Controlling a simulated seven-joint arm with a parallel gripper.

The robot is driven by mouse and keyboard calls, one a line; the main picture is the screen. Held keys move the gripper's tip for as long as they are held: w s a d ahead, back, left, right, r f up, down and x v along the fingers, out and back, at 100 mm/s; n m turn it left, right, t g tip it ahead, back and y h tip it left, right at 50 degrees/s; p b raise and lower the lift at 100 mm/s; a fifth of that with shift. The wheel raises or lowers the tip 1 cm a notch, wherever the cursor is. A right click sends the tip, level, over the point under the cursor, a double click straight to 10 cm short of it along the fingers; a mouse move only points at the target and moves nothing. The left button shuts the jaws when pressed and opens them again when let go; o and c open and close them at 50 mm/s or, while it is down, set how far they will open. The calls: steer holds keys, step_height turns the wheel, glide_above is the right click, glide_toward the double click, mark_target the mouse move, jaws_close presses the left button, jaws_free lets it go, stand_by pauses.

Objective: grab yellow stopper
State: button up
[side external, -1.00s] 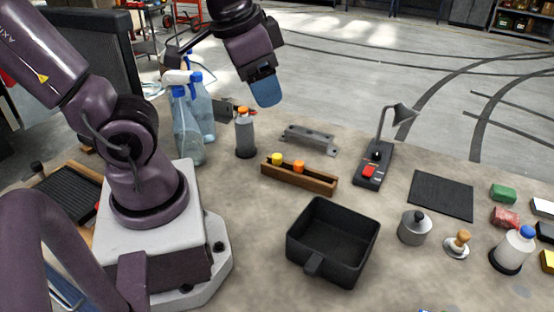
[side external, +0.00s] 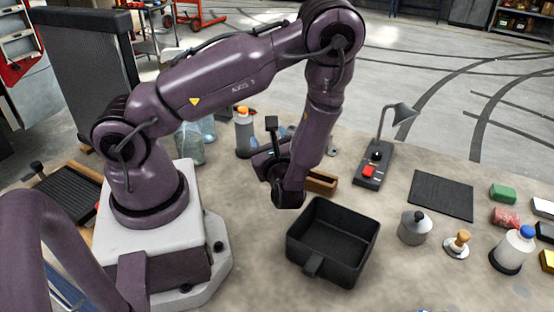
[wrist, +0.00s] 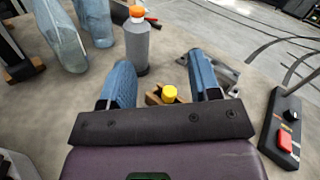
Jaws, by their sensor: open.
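The yellow stopper (wrist: 169,93) shows in the wrist view, between my two blue fingers and close to the dark gripper body's edge. It sits at the wooden rack (wrist: 154,97), mostly hidden by my gripper. My gripper (wrist: 160,62) is open, with nothing seen held between the fingers. In the side view, my arm hides the yellow stopper and most of the rack; only the rack's right end (side external: 322,182) shows. The orange stopper seen there earlier is hidden now.
A grey bottle with an orange cap (wrist: 137,40) stands beyond the fingers. A lamp base with a red button (wrist: 284,140) is at right. A black open bin (side external: 333,242) stands in front of the rack.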

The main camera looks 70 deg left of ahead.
steer(key=f+m+t+h, duration=0.1)
steer(key=f+m+t, duration=0.3)
steer(key=f+m+t+h, duration=0.2)
steer(key=f+m+t, duration=0.2)
steer(key=f, duration=0.1)
steer(key=shift+s+d+m, duration=0.2)
steer(key=shift+m, duration=0.2)
steer(key=shift+w+a+f, duration=0.15)
steer(key=shift+a, duration=0.05)
steer(key=x, duration=0.7)
steer(key=shift+c, duration=0.2)
steer(key=c, duration=1)
